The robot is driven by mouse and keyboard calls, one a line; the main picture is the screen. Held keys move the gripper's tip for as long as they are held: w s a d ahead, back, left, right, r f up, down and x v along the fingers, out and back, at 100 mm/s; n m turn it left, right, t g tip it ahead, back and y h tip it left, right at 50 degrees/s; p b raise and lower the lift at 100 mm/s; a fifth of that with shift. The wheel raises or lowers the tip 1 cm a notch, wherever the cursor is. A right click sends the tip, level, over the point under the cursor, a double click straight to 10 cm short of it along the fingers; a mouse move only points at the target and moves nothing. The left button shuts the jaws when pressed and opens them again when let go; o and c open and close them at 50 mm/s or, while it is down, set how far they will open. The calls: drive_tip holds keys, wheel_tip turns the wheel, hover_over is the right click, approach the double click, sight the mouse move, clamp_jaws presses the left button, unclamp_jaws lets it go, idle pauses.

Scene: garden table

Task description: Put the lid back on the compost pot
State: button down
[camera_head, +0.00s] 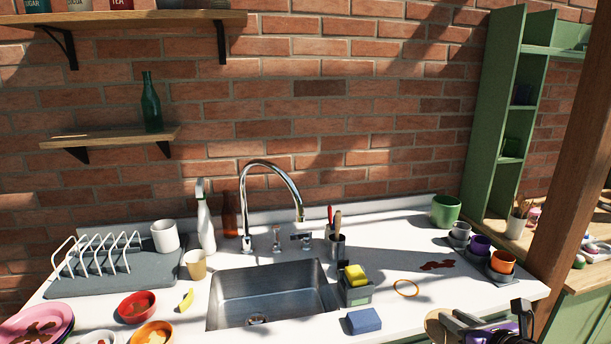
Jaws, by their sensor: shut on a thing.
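A green pot (445,210), which looks like the compost pot, stands upright at the back right of the white counter. Its top shows no lid. My gripper (458,321) is at the bottom edge of the head view, in front of the pot and well apart from it. It is shut on a tan round piece that looks like the lid (437,326). Only part of the lid shows; the rest is hidden by the gripper or cut off by the frame edge.
Grey, purple and orange cups (481,246) stand in front of the pot. A dark red stain (437,265) and an orange ring (406,288) lie on the counter. A blue sponge (363,321) is left of my gripper. The sink (262,295) and tall faucet (272,166) are further left.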

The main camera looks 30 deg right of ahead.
drive_tip(key=a+f+n+y, duration=0.1)
drive_tip(key=a+f, duration=0.5)
drive_tip(key=a, duration=0.4)
drive_tip(key=a+f+n+y, duration=0.1)
drive_tip(key=a+f, duration=0.6)
drive_tip(key=a, duration=0.4)
drive_tip(key=s+a+f+n+y, duration=0.1)
drive_tip(key=a+f, duration=0.6)
drive_tip(key=a, duration=0.3)
drive_tip(key=shift+a+f+y, duration=0.15)
drive_tip(key=shift+a+y, duration=0.15)
drive_tip(key=shift+s, duration=0.1)
